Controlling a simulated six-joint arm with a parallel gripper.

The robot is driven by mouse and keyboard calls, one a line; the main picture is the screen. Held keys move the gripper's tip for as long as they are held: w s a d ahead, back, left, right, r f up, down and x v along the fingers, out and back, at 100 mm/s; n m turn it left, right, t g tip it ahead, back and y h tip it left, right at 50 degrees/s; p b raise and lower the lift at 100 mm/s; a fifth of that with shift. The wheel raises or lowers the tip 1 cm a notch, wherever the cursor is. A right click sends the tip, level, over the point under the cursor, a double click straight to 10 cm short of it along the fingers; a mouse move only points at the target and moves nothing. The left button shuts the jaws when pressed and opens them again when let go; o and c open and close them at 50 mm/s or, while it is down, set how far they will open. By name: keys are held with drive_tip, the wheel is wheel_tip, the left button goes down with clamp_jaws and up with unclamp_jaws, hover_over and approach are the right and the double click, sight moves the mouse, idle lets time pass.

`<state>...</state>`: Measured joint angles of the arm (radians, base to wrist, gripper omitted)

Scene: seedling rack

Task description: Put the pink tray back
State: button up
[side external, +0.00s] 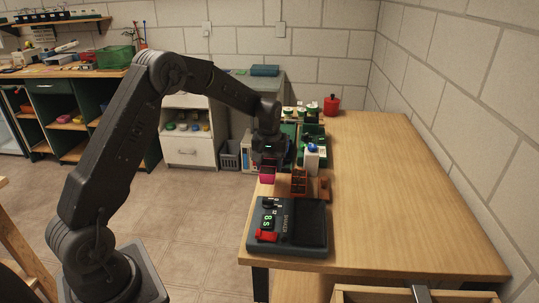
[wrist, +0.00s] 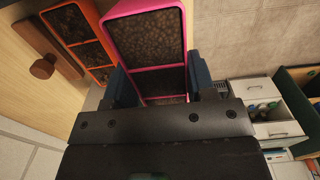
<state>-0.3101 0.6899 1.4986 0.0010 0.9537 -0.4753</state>
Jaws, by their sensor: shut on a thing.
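The pink tray (side external: 267,179) hangs below my gripper (side external: 268,165) near the table's left edge in the side view. In the wrist view my gripper (wrist: 160,78) has its two dark blue fingers on either side of the pink tray (wrist: 147,12), shut on its side walls. The tray's cells look filled with dark brown soil. An orange tray (side external: 299,182) with similar dark cells stands on the table just right of the pink one. It also shows at upper left in the wrist view (wrist: 100,75). The underside of the pink tray is hidden.
A brown wooden piece (side external: 324,188) lies beside the orange tray. A white bottle with a blue cap (side external: 311,160) and green containers stand behind. A dark device with a green display (side external: 287,226) is in front. A red pot (side external: 331,104) stands far back. The table's right side is clear.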

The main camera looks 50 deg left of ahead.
sight(269, 188)
drive_tip(key=shift+f, duration=2.45)
drive_tip(key=shift+f, duration=0.55)
drive_tip(key=o, duration=1.1)
